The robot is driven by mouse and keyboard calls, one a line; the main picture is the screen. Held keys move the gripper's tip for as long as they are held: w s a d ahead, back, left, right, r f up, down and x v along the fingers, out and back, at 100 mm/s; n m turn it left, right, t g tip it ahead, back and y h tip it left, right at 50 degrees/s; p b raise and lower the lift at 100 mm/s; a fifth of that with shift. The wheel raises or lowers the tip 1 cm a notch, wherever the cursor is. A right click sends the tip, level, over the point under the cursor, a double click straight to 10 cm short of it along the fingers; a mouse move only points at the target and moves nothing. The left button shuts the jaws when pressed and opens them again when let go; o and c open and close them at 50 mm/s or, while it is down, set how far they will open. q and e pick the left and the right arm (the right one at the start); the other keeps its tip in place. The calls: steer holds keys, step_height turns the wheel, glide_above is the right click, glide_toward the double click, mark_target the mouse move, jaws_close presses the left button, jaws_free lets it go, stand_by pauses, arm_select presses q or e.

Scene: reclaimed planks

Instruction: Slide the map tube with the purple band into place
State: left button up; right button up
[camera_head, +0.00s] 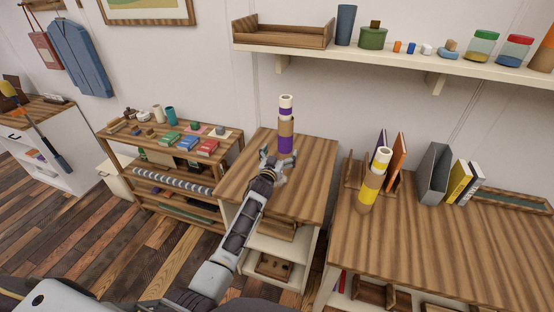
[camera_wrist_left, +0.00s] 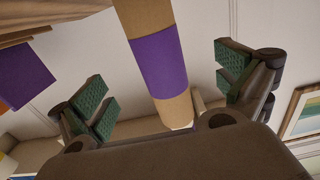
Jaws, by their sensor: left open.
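A cardboard tube (camera_head: 286,127) with a wide purple band stands upright on the middle wooden cabinet top (camera_head: 315,170). A narrower white piece with a purple band (camera_head: 286,106) shows above its brown part. My left gripper (camera_head: 277,163) is low at the tube's near side and hides its foot. In the left wrist view the banded tube (camera_wrist_left: 154,62) passes between the two spread green-padded fingers (camera_wrist_left: 164,80), with a visible gap on each side. My right gripper is not in view.
A yellow-banded tube (camera_head: 369,189) stands on the right desk (camera_head: 430,235) beside upright books and a grey file holder (camera_head: 433,172). A low shelf unit (camera_head: 160,165) with small boxes is on the left. A wall shelf (camera_head: 400,60) runs above.

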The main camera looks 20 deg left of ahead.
arm_select(q)
steer(key=shift+s+f, duration=0.1)
steer(key=shift+s, duration=0.8)
steer(key=s, duration=1)
steer(key=shift+a, duration=0.2)
steer(key=shift+s, duration=0.2)
